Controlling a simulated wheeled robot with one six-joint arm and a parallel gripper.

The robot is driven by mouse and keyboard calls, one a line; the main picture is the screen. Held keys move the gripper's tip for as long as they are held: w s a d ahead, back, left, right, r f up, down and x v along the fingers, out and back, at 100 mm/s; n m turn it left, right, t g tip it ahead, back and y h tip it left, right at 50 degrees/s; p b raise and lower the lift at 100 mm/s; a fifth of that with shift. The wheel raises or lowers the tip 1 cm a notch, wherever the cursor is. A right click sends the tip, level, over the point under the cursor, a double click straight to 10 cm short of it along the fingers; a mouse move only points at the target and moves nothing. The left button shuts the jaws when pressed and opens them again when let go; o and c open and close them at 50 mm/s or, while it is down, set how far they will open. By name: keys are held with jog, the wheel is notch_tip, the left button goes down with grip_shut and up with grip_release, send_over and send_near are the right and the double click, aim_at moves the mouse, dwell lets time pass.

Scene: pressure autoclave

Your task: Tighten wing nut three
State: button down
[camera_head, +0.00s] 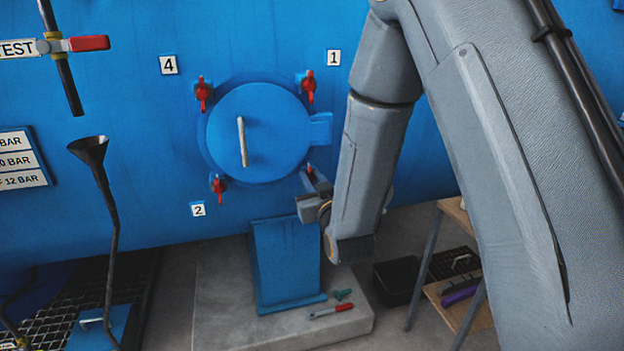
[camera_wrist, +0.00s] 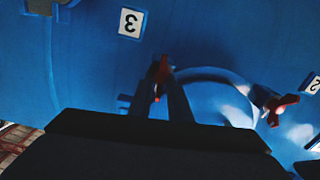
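The round blue hatch door (camera_head: 258,133) is closed on the blue autoclave wall, with red wing nuts around its rim. Wing nut three (camera_head: 309,171) is at the door's lower right, partly covered by my gripper (camera_head: 316,183). In the wrist view, wing nut three (camera_wrist: 160,76) shows between the two dark fingertips of my gripper (camera_wrist: 161,88), below the upside-down "3" label (camera_wrist: 131,22). The fingers stand apart on either side of its wing. Whether they touch it is too dark to tell.
Wing nut two (camera_head: 219,185), wing nut one (camera_head: 309,86) and wing nut four (camera_head: 203,94) sit around the door. A blue pedestal (camera_head: 285,262) stands under the door. A wooden shelf stand (camera_head: 456,213) is at the right.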

jog(key=shift+m, duration=0.8)
jog(key=c, duration=1.6)
grip_release()
jog(key=shift+d, duration=0.1)
jog(key=shift+c, duration=0.2)
jog(key=b+v, duration=0.1)
jog(key=v, duration=0.6)
jog(key=shift+s+b, duration=0.3)
jog(key=shift+s, duration=0.1)
jog(key=shift+d, duration=0.15)
